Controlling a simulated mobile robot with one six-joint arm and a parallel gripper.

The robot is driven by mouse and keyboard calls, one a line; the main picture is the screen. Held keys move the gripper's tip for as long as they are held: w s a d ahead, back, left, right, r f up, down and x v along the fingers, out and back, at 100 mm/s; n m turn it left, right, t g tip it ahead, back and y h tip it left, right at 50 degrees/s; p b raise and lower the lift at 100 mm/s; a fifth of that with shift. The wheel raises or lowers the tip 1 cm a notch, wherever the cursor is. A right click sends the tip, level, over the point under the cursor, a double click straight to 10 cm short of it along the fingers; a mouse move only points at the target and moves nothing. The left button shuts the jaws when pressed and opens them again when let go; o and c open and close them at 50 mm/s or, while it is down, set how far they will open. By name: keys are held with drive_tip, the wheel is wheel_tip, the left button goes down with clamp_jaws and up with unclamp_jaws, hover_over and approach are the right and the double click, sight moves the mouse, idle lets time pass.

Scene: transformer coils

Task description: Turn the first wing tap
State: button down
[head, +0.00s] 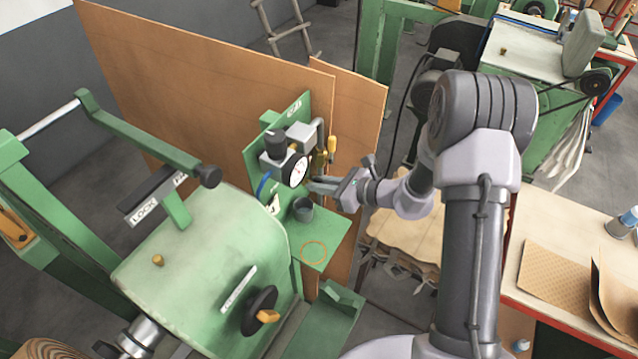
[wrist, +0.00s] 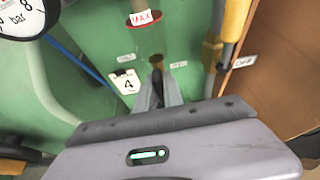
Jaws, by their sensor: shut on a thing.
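My gripper (head: 314,185) reaches in from the right to the green panel (head: 257,160), just below and right of the pressure gauge (head: 298,171). In the wrist view its fingers (wrist: 158,80) are close together on a small dark part, which I take to be the wing tap (wrist: 157,70). The fingers hide most of it, so its angle cannot be told. Small white labels (wrist: 178,64) sit on either side of it.
A yellow-handled valve (wrist: 213,48) on a pipe stands close at the right of the fingers. A MAX label (wrist: 145,17) is above. A dark cup (head: 303,209) stands on the green shelf below my gripper. Brown boards (head: 350,110) stand behind the panel.

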drive_tip(key=shift+w+d+r+m+g+y+p, duration=0.15)
drive_tip(key=shift+m+g+y+p, duration=0.15)
drive_tip(key=shift+m+p, duration=0.35)
drive_tip(key=shift+m+g+y, duration=0.4)
drive_tip(key=shift+m+g, duration=0.1)
drive_tip(key=shift+m, duration=0.35)
drive_tip(key=c, duration=1.5)
unclamp_jaws()
drive_tip(key=shift+o, duration=0.2)
drive_tip(key=shift+f, duration=0.2)
drive_tip(key=v, duration=1.7)
drive_tip(key=shift+s+p, duration=0.25)
drive_tip(key=shift+p, duration=0.1)
drive_tip(key=shift+d, duration=0.1)
